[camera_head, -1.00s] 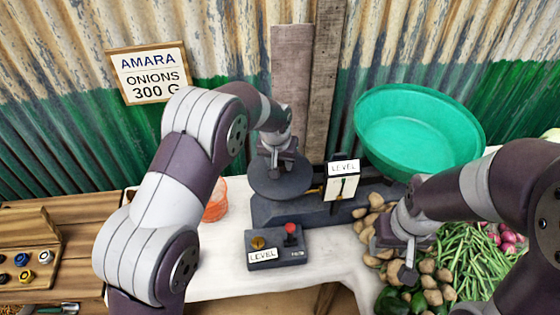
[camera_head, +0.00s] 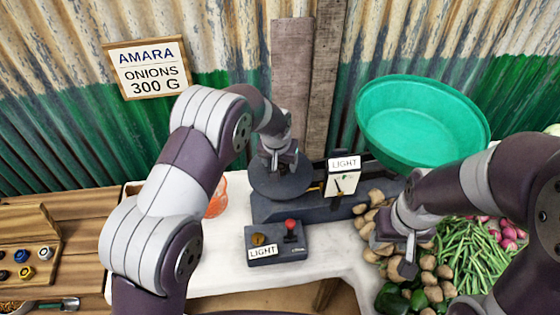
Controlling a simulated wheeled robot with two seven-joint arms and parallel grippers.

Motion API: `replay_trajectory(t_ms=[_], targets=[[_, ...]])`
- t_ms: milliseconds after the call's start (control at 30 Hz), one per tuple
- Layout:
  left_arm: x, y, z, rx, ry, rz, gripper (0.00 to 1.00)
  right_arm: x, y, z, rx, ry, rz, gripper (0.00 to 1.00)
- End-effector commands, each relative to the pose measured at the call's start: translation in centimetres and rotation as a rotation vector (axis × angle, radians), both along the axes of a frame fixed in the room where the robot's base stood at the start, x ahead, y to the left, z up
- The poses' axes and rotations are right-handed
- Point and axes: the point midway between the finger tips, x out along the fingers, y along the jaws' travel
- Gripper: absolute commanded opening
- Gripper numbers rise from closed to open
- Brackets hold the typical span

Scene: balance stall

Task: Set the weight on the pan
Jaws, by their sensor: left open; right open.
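The balance (camera_head: 290,208) stands on the white-covered table with a dark round pan (camera_head: 262,190) on its left and a large green basin (camera_head: 425,115) on its right. My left gripper (camera_head: 279,168) is open, pointing down at the pan. Whether a weight is between or under its fingers cannot be told. The balance's card (camera_head: 344,163) reads LIGHT, and so does the label on the small box (camera_head: 278,245) in front. Several weights with coloured tops (camera_head: 22,257) sit in a wooden rack at left. My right gripper (camera_head: 408,262) is open beside the potatoes.
Potatoes (camera_head: 428,280), green beans (camera_head: 470,258) and red onions (camera_head: 509,232) crowd the right of the table. An orange container (camera_head: 217,199) is partly hidden behind my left arm. A sign (camera_head: 149,68) on the wall reads AMARA, ONIONS 300 G.

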Motion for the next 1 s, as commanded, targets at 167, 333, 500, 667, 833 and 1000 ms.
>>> replay_trajectory(t_ms=[167, 333, 500, 667, 833, 1000], targets=[[-0.4, 0.1, 2.8, -0.001, -0.006, 0.000, 0.68, 0.0, 0.0, -0.2, 0.000, 0.000, 0.000, 0.51], [-1.7, 0.3, 7.3, -0.002, -0.006, 0.000, 0.68, 0.0, 0.0, -1.0, 0.000, 0.000, 0.000, 0.51], [-2.7, 0.4, 10.8, -0.001, -0.003, 0.000, 0.68, 0.0, 0.0, -1.4, 0.000, 0.000, 0.000, 0.51], [-3.1, 0.5, 12.1, 0.000, -0.001, 0.000, 0.68, 0.0, 0.0, -1.5, 0.000, 0.000, 0.000, 0.51], [-4.5, 1.9, 12.1, 0.002, 0.013, 0.013, 0.68, 0.0, 0.0, -1.4, 0.000, 0.000, 0.000, 0.51], [-13.4, 8.1, 10.7, 0.008, 0.075, 0.077, 0.68, 0.0, 0.0, -1.4, 0.000, 0.000, 0.000, 0.51]])
